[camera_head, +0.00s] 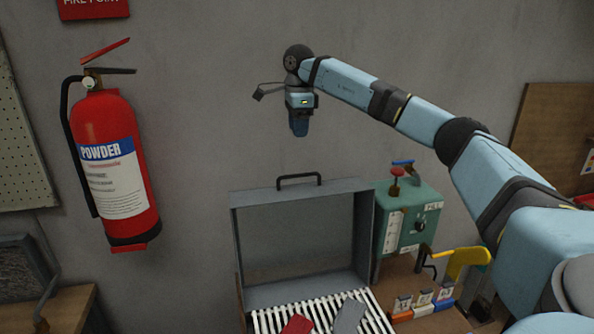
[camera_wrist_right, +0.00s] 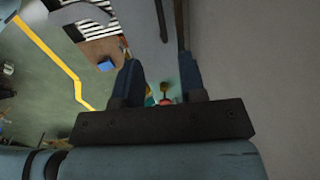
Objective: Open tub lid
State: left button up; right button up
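The tub's grey lid (camera_head: 300,240) stands raised and upright behind a black-and-white slatted bed (camera_head: 268,322) in the head view. A dark handle (camera_head: 299,177) sits on the lid's top edge. A red piece (camera_head: 297,325) and a grey piece (camera_head: 349,316) lie on the slats. My right gripper (camera_head: 299,132) hangs above the handle, pointing down and clear of it. In the right wrist view its two blue fingers (camera_wrist_right: 160,82) are apart with nothing between them. The slats (camera_wrist_right: 92,28) also show there. My left gripper is in neither view.
A green box (camera_head: 425,215) with a red knob (camera_head: 396,173) and dial stands right of the lid. Several small coloured blocks (camera_head: 423,303) and a yellow-handled tool (camera_head: 465,260) are in front of it. A fire extinguisher (camera_head: 110,165) hangs on the wall at left.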

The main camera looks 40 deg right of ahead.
jog(key=f, duration=0.4)
jog(key=f+p, duration=0.1)
jog(key=f, duration=0.3)
jog(key=f+p, duration=0.1)
jog(key=f, duration=0.4)
jog(key=shift+w+d, duration=0.1)
jog(key=shift+w, duration=0.2)
grip_shut()
